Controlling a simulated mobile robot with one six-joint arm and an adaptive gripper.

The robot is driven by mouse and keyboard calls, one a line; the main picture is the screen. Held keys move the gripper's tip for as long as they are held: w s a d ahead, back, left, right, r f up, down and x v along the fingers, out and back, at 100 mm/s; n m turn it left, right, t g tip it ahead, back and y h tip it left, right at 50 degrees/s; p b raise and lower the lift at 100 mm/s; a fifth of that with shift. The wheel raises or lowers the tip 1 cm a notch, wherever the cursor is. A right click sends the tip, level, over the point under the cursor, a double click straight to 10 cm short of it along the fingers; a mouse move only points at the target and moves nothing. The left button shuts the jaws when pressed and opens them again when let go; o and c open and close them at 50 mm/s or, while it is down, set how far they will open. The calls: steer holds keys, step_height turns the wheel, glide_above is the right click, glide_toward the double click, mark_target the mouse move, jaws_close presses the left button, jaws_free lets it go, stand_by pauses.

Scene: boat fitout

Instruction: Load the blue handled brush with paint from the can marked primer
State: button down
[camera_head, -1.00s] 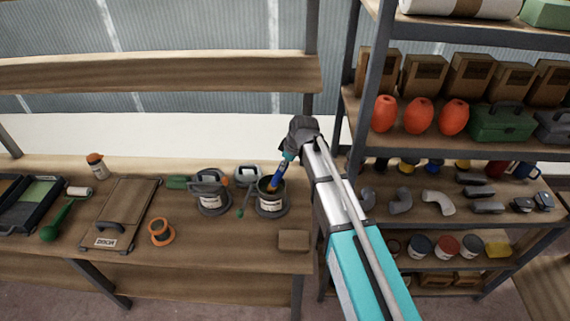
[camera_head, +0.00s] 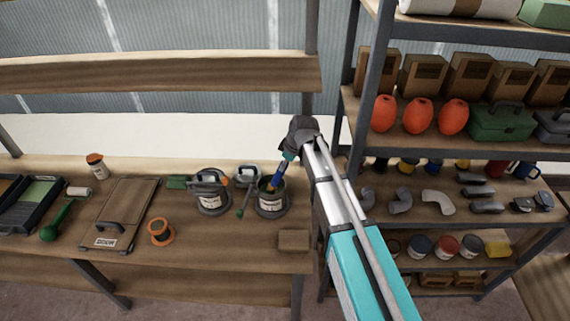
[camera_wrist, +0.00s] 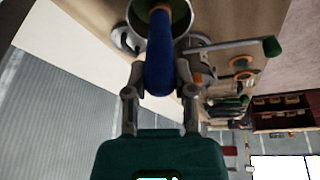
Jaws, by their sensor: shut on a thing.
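The blue handled brush (camera_head: 278,178) is held by my gripper (camera_head: 289,156) and points down into an open can (camera_head: 271,203) with a pale label on the bench. The label's words are too small to read. The brush's lower end is inside the can, and its bristles are hidden by the can wall. In the wrist view my gripper (camera_wrist: 160,82) is shut on the blue handle (camera_wrist: 160,60), with the can's rim (camera_wrist: 190,28) around the far end of the brush. I cannot tell whether the bristles touch paint.
Another labelled can (camera_head: 211,203) stands left of the open one. A green-handled tool (camera_head: 241,207) lies between them. A small brown block (camera_head: 293,239) sits at the front right, and an orange ring (camera_head: 160,232) further left. A loaded shelf rack (camera_head: 372,90) stands right of the bench.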

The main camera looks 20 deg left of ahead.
steer(key=shift+r+p, duration=3.5)
steer(key=shift+p, duration=0.05)
steer(key=shift+s+f, duration=0.1)
